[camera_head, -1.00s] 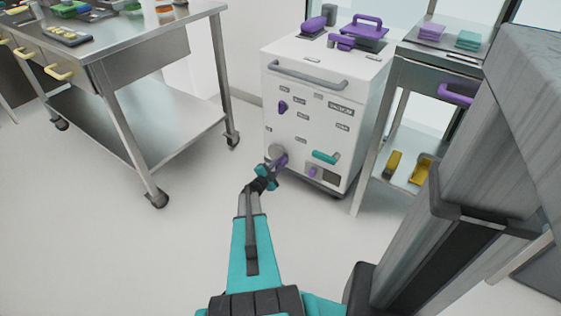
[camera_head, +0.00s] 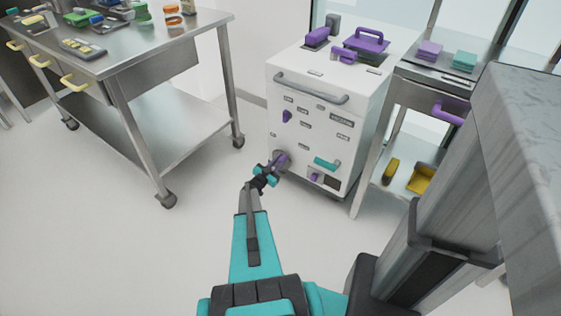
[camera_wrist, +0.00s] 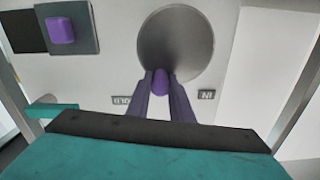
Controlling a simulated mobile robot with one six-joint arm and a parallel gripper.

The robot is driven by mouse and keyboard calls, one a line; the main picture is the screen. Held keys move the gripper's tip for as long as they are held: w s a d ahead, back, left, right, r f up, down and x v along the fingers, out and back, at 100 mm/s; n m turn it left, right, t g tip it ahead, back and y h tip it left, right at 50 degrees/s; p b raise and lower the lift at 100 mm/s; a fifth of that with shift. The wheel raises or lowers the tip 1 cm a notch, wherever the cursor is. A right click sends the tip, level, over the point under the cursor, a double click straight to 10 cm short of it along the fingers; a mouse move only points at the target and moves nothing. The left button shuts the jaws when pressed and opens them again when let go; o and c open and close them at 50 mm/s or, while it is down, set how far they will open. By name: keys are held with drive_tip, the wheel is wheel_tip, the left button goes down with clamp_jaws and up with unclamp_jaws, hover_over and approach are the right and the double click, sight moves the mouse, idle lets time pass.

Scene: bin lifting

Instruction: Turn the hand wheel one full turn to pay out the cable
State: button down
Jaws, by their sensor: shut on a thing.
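The hand wheel (camera_wrist: 176,42) is a grey disc low on the front of the white cabinet (camera_head: 310,110). In the head view the wheel (camera_head: 282,155) is partly hidden behind my gripper (camera_head: 277,166). A purple knob (camera_wrist: 160,82) stands out near the wheel's lower edge in the wrist view. My gripper (camera_wrist: 160,88) is shut on this knob, with one purple finger on each side of it. The labels "OUT" (camera_wrist: 121,100) and "IN" (camera_wrist: 207,94) flank the fingers below the wheel.
A teal handle (camera_head: 327,164) and a purple knob on a dark panel (camera_head: 316,177) sit right of the wheel. A steel table (camera_head: 150,45) stands at left. A shelf (camera_head: 405,180) with yellow pieces stands close at right. The floor before the cabinet is clear.

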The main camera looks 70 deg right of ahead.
drive_tip(key=shift+w+r, duration=0.1)
drive_tip(key=shift+w, duration=0.15)
drive_tip(key=c, duration=1.6)
unclamp_jaws()
drive_tip(key=shift+s, duration=0.1)
drive_tip(key=shift+a, duration=0.1)
drive_tip(key=p+v, duration=0.1)
drive_tip(key=v, duration=1.2)
drive_tip(key=shift+a, duration=0.3)
